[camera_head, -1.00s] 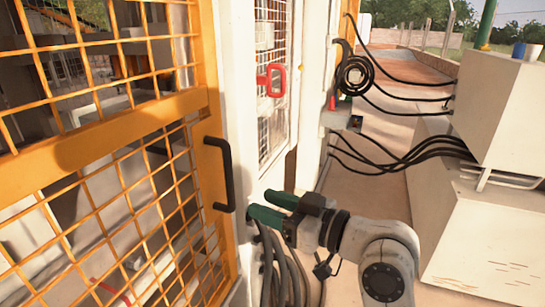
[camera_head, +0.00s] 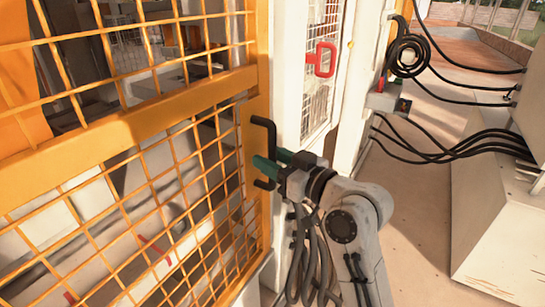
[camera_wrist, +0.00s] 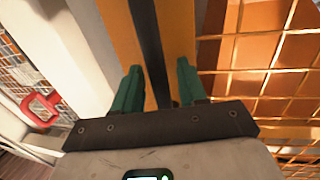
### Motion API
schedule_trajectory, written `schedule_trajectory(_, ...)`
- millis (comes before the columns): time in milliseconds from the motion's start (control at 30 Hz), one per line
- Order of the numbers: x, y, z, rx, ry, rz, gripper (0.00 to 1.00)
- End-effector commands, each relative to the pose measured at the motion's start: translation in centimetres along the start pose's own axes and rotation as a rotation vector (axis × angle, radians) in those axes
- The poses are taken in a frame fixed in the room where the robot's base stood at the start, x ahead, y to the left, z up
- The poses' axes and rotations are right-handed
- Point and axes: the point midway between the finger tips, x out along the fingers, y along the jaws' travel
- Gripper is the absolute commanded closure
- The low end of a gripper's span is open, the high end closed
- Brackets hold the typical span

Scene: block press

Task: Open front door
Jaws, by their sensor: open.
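The front door (camera_head: 130,128) is an orange frame with orange wire mesh, and it looks closed. Its black bar handle (camera_head: 271,137) stands upright near the door's right edge. My gripper (camera_head: 266,166) has green fingers and is at the handle's lower half, which it partly hides. In the wrist view the handle (camera_wrist: 148,45) runs between the two open green fingers of my gripper (camera_wrist: 158,88). Gaps show on both sides of the bar, so the fingers are around it without closing on it.
A white panel with a red handle (camera_head: 321,59) stands to the right of the door. A coiled black hose (camera_head: 408,56) hangs beyond it, with black cables running to a pale cabinet (camera_head: 495,215) at the right. Bare floor lies between.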

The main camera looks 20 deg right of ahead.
Motion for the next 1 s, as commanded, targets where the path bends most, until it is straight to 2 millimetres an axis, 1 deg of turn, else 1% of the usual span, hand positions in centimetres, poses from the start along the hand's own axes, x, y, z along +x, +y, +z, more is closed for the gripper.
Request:
schedule_trajectory(200, 0.02, 0.0, 0.01, 0.0, 0.0, 0.0, 0.58)
schedule_trajectory(633, -0.01, 0.01, 0.02, 0.0, 0.0, 0.001, 1.0)
schedule_trajectory(1000, -0.02, 0.01, 0.03, 0.0, 0.0, 0.001, 1.0)
